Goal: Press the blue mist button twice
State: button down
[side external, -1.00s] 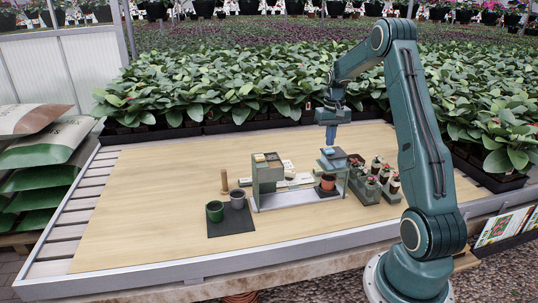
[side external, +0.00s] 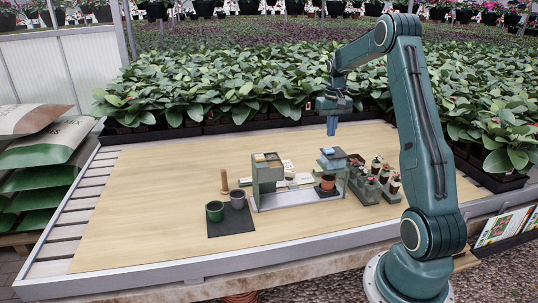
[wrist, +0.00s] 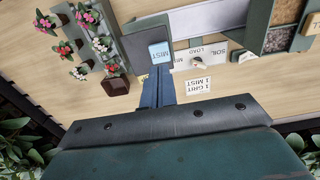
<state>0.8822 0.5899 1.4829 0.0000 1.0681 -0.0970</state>
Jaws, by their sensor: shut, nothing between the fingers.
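The blue mist button (wrist: 160,51) sits on a dark grey block and reads "MIST" in the wrist view. In the side view the blue button (side external: 328,151) is small on top of the stand's right end. My gripper (side external: 331,133) points down above the button, with a gap between fingertips and button. The wrist view shows the closed fingers (wrist: 157,86) beside the button, nothing between them. A small card (wrist: 198,86) reading "1 LIGHT 1 MIST" lies near the stand. An orange pot (side external: 328,183) stands under the right end.
The metal stand (side external: 300,204) has a taller block (side external: 268,172) at its left. Potted flowers in a grey tray (side external: 367,195) stand close on the right. Green and grey cups (side external: 237,200) sit on a dark mat (side external: 232,226). The wooden bench (side external: 140,200) is clear at left.

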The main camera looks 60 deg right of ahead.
jog(key=shift+r, duration=1.25)
jog(key=a+r+n+t, duration=0.1)
jog(key=a+r, duration=0.3)
jog(key=a, duration=0.4)
jog(key=a+r+n+h, duration=0.1)
jog(key=a+r+n, duration=0.1)
jog(key=a+r, duration=0.35)
jog(key=a+r+n+t, duration=0.1)
jog(key=a+r, duration=0.1)
jog(key=a, duration=0.7)
jog(key=s+a+f+n+t+y, duration=0.1)
jog(key=s+a+n, duration=0.4)
jog(key=s+a, duration=1)
jog(key=a+f+t, duration=0.1)
jog(key=a+t, duration=0.1)
jog(key=shift+a+t, duration=0.2)
jog(key=shift+t, duration=0.1)
